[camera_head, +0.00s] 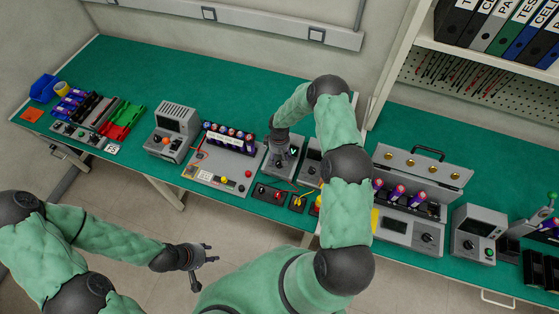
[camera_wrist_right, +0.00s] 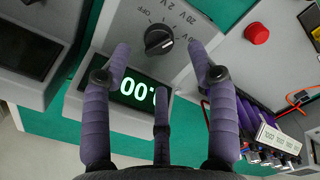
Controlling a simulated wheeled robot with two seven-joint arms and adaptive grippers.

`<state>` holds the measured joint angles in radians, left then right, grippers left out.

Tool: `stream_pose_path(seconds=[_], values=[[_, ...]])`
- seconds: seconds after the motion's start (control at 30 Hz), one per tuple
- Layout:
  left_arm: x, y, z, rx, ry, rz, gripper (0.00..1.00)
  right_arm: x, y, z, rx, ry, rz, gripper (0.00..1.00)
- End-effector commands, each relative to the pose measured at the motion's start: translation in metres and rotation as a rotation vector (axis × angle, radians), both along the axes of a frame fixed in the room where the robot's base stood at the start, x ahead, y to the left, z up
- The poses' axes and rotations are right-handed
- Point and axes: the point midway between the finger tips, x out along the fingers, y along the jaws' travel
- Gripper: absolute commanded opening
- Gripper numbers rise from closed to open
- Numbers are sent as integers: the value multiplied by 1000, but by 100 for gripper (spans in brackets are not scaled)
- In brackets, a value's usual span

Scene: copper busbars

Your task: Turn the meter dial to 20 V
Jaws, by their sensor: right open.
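The meter is a grey box with a black round dial (camera_wrist_right: 158,41) and a lit green display (camera_wrist_right: 138,92) in the right wrist view. Labels including OFF, 20 V and 2 V are printed around the dial. The dial's exact setting is hard to read. My right gripper (camera_wrist_right: 159,50) is open, with its purple-padded fingers on either side of the dial and a third finger over the display. I cannot tell whether they touch the meter. In the head view my right gripper (camera_head: 281,143) partly hides the meter (camera_head: 278,166). My left gripper (camera_head: 203,255) is open and empty, off the bench's front edge.
Another grey device (camera_head: 311,162) stands right of the meter. A panel with purple cells (camera_head: 215,168) is at its left, and small terminal blocks with wires (camera_head: 270,194) lie in front. An open grey case (camera_head: 410,200) is further right. Clear green bench (camera_head: 215,95) lies behind.

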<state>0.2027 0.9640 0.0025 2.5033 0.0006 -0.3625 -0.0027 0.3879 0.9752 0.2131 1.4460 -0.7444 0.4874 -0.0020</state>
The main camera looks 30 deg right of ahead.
Motion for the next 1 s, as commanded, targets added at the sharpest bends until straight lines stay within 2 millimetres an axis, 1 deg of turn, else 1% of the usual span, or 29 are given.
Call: stream_pose_path(seconds=[0.03, 0.1, 0.3, 0.47, 0.73, 0.77, 0.8, 0.87, 0.9, 0.93, 0.97, 1.0], values=[[0, 0, 1, 0, 0, 0, 40, 0, 0, -8, 0, 1, 0, 59], [0, 0, 2, 0, 0, 0, 40, 0, 0, -18, 0, 0, 0, 59], [0, 0, 3, 0, 0, 0, 40, 1, -1, -38, -1, -1, 0, 59], [0, 0, 3, 0, 0, 0, 40, 0, 0, -44, -1, -1, 0, 59], [0, 0, 3, 0, 0, 0, 40, 0, 0, -45, -1, -1, 0, 59], [0, 0, 3, 0, 0, 0, 40, 0, 0, -45, -1, -1, 0, 54], [0, 0, 3, 0, 0, 0, 40, 0, 0, -45, -1, -1, 0, 42], [0, 0, 3, 0, 0, 0, 40, 0, 0, -45, -1, -1, 0, 25], [0, 0, 3, 0, 0, 0, 40, 1, 0, -45, -1, -1, 0, 14], [0, 0, 3, 0, 0, 0, 40, 0, 0, -45, -1, -1, 0, 6], [0, 0, 3, 0, 0, 0, 40, 1, 0, -45, 0, -2, 0, 3], [0, 0, 3, 0, 0, 0, 40, 1, 0, -45, 0, -2, 0, 3]])
